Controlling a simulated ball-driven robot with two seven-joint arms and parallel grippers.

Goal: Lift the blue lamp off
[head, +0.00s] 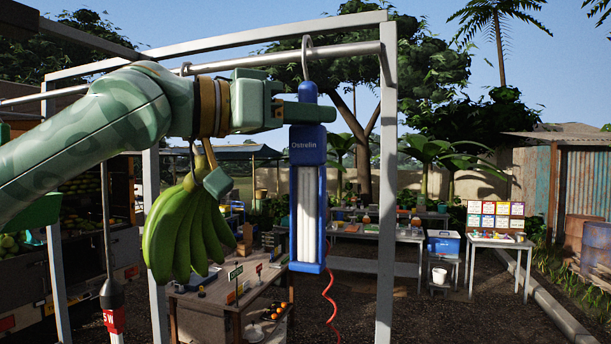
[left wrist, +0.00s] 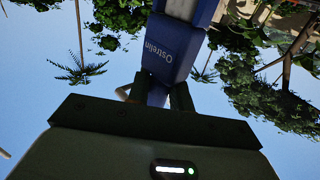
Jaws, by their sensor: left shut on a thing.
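The blue lamp (head: 307,145), marked "Ostrelin", hangs upright with a pale tube down its front. Its grey hook (head: 306,60) is at the metal rail (head: 345,49); I cannot tell whether it rests on the rail. A red coiled cord (head: 332,305) hangs from its lower end. My left gripper (head: 307,112) comes in from the left and is shut on the lamp's narrow top, just below the hook. The left wrist view shows the lamp (left wrist: 172,55) upside down between the dark fingers (left wrist: 166,95). My right gripper is not in view.
Green bananas (head: 185,230) hang from the rail left of the lamp, under my left arm. A grey frame post (head: 387,190) stands close right of the lamp. A wooden table (head: 215,300) with small goods stands below. More tables and a blue cooler (head: 443,242) are behind.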

